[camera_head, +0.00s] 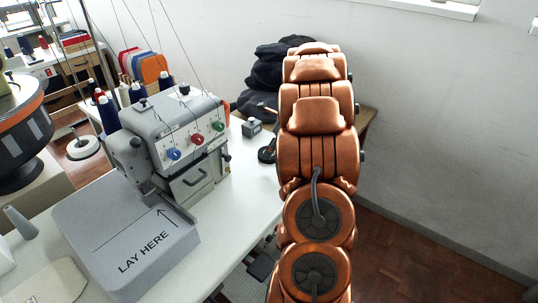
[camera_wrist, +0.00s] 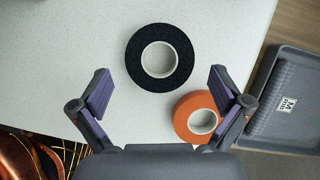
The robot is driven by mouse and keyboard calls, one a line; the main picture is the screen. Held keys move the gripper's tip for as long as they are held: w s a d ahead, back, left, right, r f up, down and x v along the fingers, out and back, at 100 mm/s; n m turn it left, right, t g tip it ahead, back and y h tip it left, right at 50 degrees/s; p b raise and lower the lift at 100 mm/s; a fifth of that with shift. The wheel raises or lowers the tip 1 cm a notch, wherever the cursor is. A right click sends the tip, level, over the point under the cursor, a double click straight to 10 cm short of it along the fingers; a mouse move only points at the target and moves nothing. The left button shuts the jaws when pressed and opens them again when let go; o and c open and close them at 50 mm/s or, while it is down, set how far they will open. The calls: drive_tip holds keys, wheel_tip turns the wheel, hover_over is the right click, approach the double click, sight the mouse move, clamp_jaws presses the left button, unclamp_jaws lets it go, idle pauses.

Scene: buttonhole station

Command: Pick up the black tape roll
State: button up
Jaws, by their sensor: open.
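The black tape roll (camera_wrist: 186,68) lies flat on the white speckled table (camera_wrist: 60,40) in the wrist view, its pale core facing up. My gripper (camera_wrist: 160,92) is open and empty above the table. Its two purple-padded fingers stand to the left and right of the black roll, slightly nearer the bottom of the picture. An orange tape roll (camera_wrist: 181,117) lies just below and right of the black roll, partly hidden by my right finger. In the head view my copper-coloured arm reaches over the table, and the gripper is hidden behind it.
A grey tray with a label (camera_wrist: 291,95) is at the right in the wrist view, beyond the table edge. In the head view a grey sewing machine (camera_head: 165,130) with a "LAY HERE" plate (camera_head: 125,235) stands left of my arm. Dark cloth (camera_head: 265,75) is piled behind.

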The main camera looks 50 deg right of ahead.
drive_tip(key=shift+x, duration=1.2)
drive_tip(key=shift+c, duration=0.2)
drive_tip(key=c, duration=0.9)
drive_tip(key=shift+o, duration=0.2)
